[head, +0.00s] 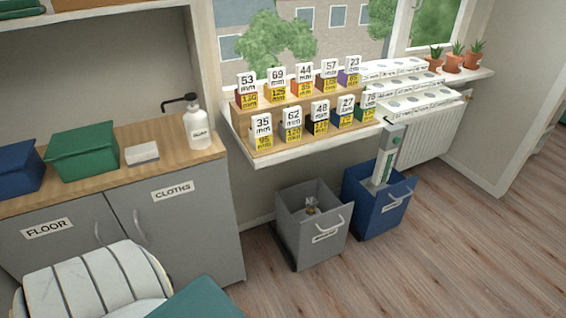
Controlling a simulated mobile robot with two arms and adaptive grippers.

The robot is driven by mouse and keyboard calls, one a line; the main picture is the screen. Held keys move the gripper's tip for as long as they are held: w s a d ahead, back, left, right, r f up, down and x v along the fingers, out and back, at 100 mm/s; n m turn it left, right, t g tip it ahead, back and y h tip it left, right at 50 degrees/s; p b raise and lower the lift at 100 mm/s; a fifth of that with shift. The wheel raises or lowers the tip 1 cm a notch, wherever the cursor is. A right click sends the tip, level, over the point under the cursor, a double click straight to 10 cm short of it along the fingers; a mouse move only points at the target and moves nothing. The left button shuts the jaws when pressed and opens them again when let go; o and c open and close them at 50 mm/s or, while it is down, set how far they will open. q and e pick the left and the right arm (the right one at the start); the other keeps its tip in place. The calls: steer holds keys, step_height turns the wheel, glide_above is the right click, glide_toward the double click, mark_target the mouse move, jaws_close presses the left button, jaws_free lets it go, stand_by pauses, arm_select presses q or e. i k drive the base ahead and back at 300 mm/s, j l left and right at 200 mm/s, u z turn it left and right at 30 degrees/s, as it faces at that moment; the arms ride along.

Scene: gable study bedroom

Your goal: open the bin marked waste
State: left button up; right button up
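Two open-topped bins stand on the floor under the window sill. The grey bin (300,238) is on the left, with a light handle and a label (326,236) on its front. A small crumpled brownish item (311,207) shows inside it. The blue bin (371,217) is on the right, with a handle and a label (394,207). A tall white and green object (386,160) rises from it. Both labels are too small to read surely, so I cannot tell which says waste. Neither of my grippers is in view.
A cabinet (185,225) with doors marked FLOOR and CLOTHS stands left of the bins. A white ribbed padded shape (95,285) and a teal surface (205,300) fill the lower left. A radiator (432,130) is behind right. The wooden floor (440,260) in front is clear.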

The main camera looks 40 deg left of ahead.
mark_target(317, 239)
steer(key=u, duration=0.95)
